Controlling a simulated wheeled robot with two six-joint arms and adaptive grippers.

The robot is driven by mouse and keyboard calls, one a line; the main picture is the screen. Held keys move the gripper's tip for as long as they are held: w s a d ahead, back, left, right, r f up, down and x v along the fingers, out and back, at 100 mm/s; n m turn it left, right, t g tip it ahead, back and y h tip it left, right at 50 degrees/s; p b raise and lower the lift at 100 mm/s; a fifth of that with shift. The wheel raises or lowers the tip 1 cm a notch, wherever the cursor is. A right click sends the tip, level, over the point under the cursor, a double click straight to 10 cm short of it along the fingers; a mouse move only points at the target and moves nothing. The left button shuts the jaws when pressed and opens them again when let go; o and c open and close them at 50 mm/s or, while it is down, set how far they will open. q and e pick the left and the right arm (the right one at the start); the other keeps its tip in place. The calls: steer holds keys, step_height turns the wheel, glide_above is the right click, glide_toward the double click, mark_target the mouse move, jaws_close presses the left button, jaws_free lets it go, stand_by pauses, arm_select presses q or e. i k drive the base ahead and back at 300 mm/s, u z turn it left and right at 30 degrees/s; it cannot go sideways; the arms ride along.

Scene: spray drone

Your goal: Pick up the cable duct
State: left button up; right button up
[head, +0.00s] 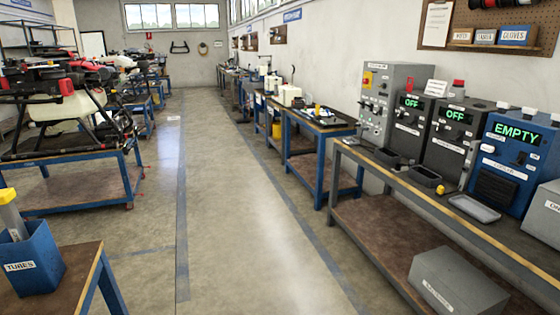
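I cannot make out a thing that is clearly the cable duct. A blue bin labelled TUBES (34,262) stands on a brown-topped table at the lower left. A grey tube with a yellow end (13,219) sticks up out of the bin, leaning slightly, and is partly cut off by the picture's left edge. I cannot tell whether this tube is the cable duct. Neither of my grippers shows in the head view.
A clear floor aisle (222,190) runs down the middle. A long bench (438,210) on the right bears machines, including a blue one reading EMPTY (516,160). A grey box (445,282) sits on its lower shelf. Drones stand on a blue-framed table (75,165) at left.

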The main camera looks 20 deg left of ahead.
mark_target(9, 212)
steer(key=u, duration=1)
steer(key=i, duration=1.1)
steer(key=u, duration=0.75)
